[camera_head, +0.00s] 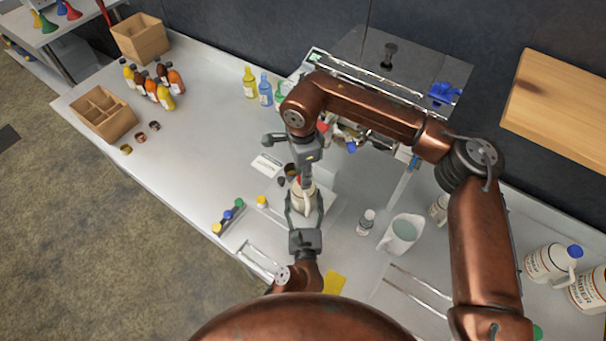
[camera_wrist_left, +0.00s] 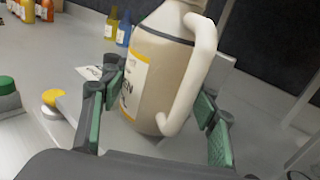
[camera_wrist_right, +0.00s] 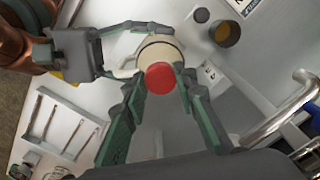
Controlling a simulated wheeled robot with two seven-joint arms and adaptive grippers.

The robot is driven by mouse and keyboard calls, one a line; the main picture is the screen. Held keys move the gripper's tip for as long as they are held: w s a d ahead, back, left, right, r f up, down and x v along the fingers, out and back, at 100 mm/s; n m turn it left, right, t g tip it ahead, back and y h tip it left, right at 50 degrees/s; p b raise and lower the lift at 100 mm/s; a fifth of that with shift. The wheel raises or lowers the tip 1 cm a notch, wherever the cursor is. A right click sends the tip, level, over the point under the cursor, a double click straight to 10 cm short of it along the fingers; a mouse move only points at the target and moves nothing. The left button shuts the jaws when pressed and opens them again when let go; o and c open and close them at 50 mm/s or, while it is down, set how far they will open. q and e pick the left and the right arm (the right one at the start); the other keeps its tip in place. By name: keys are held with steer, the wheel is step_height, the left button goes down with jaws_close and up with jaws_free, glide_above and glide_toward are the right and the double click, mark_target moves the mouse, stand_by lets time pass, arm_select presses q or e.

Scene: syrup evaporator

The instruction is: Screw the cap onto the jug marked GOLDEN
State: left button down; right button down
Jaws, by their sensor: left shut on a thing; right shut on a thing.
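The jug (camera_head: 303,201) is cream with a pale handle and stands upright on the bench. Its label in the left wrist view (camera_wrist_left: 143,75) ends in what looks like "EN"; the rest is hidden. My left gripper (camera_head: 304,212) is shut around the jug's body, one finger on each side. A red cap (camera_wrist_right: 160,78) sits over the jug's mouth in the right wrist view. My right gripper (camera_wrist_right: 157,92) comes from above and is shut on the red cap, its fingers on both sides. I cannot tell whether the cap is seated on the neck or just above it.
A rack of coloured caps (camera_head: 228,215) and a loose yellow cap (camera_head: 262,200) lie left of the jug. A small bottle (camera_head: 366,222) and a white pitcher (camera_head: 401,231) stand right. The metal evaporator (camera_head: 375,65) is behind.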

steer(key=shift+m, duration=0.5)
steer(key=c, duration=1.6)
jaws_free()
steer(key=shift+r, duration=0.1)
steer(key=shift+r, duration=2.15)
